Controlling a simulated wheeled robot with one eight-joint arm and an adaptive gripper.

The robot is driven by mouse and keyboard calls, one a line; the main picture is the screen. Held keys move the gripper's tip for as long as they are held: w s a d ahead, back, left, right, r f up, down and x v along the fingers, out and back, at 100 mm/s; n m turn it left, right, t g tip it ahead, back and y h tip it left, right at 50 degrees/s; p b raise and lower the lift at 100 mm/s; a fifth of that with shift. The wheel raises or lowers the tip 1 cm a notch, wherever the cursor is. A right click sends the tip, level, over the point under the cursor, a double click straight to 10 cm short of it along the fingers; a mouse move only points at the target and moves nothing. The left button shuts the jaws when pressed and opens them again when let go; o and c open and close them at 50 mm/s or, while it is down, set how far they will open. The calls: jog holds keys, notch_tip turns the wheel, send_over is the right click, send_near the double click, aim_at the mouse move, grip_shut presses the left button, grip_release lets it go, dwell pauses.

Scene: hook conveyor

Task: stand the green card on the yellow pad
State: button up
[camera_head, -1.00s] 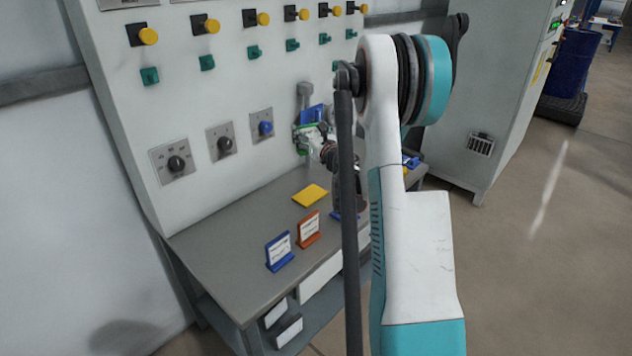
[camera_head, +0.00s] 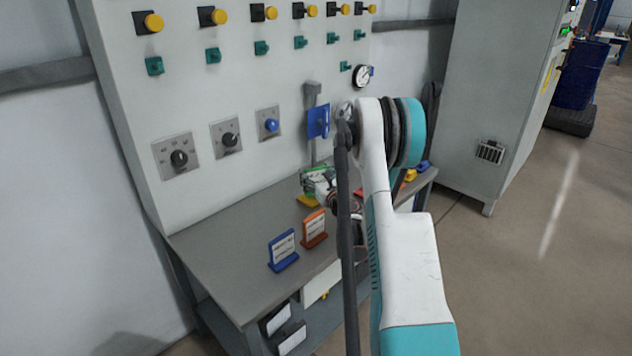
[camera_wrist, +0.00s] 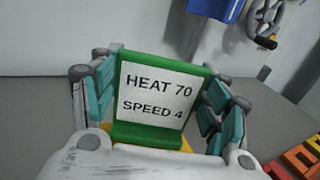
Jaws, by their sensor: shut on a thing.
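The green card (camera_wrist: 160,100) fills the middle of the wrist view, its white label reading HEAT 70, SPEED 4. My gripper (camera_wrist: 160,92) is shut on it, with teal finger pads at its left and right edges. The card stands roughly upright. In the head view the green card (camera_head: 308,182) and my gripper (camera_head: 318,184) are at the yellow pad (camera_head: 307,201), partly covering it. A bit of the yellow pad (camera_wrist: 186,147) shows just below the card in the wrist view. I cannot tell whether the card touches the pad.
A blue card (camera_head: 283,250) and an orange card (camera_head: 314,229) stand on the grey table (camera_head: 222,237) in front of the pad. A blue hanging piece (camera_head: 318,121) is on the panel (camera_head: 205,100) behind. The table's left part is clear.

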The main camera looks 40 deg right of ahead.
jog(key=shift+f, duration=0.55)
jog(key=shift+f, duration=0.1)
jog(key=o, duration=1.2)
